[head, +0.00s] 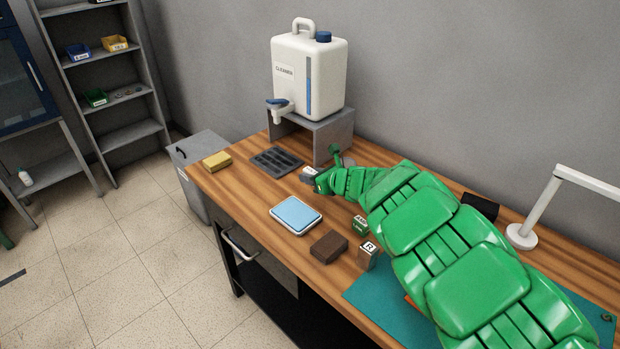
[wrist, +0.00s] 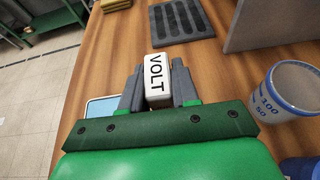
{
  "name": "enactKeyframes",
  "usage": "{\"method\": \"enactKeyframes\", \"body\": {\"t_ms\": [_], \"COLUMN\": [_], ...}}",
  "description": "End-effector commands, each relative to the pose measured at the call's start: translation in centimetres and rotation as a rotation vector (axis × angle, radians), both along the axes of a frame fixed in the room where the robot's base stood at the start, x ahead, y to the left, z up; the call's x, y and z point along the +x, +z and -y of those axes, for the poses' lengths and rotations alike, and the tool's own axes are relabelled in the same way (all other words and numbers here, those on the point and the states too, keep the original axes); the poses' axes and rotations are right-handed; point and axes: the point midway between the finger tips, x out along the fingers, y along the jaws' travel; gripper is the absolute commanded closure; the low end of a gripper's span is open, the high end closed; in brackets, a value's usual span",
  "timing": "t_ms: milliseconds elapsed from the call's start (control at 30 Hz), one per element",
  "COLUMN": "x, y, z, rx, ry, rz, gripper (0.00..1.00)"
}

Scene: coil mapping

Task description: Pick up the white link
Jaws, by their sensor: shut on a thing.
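The white link, a small white block with VOLT on its face, (wrist: 157,66) sits between the grey fingers of my gripper (wrist: 157,78) in the wrist view. The fingers press on it from both sides. In the head view, the white link (head: 308,173) shows as a small pale piece at the tip of my gripper (head: 320,180). My green arm reaches over the wooden table (head: 250,215) from the right. I cannot tell whether the link touches the table or is just above it.
A dark slotted tray (head: 277,160) and a yellow sponge (head: 217,160) lie to the left. A cleaner jug (head: 310,75) stands on a grey stand behind. A blue pad (head: 296,214), a brown block (head: 328,247) and small boxes lie nearer. A beaker (wrist: 290,92) stands right in the wrist view.

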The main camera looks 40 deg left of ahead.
Motion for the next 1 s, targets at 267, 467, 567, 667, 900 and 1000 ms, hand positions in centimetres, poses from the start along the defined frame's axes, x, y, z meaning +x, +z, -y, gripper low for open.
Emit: {"method": "enactKeyframes", "body": {"t_ms": [267,467,567,667,900,1000], "x": [-1.0,-2.0,-2.5,-3.1,-4.6,-5.1], "y": [2.3,3.1,3.6,3.9,5.0,5.5], "z": [1.4,2.8,3.5,4.3,6.3,7.1], "rx": [0.000,-0.002,-0.001,-0.001,-0.001,0.000], "ry": [0.000,0.000,-0.002,-0.001,-0.001,-0.002], "rz": [0.004,0.000,0.004,0.000,0.000,0.001], "gripper": [1.00,1.00,1.00,1.00,1.00,1.00]}}
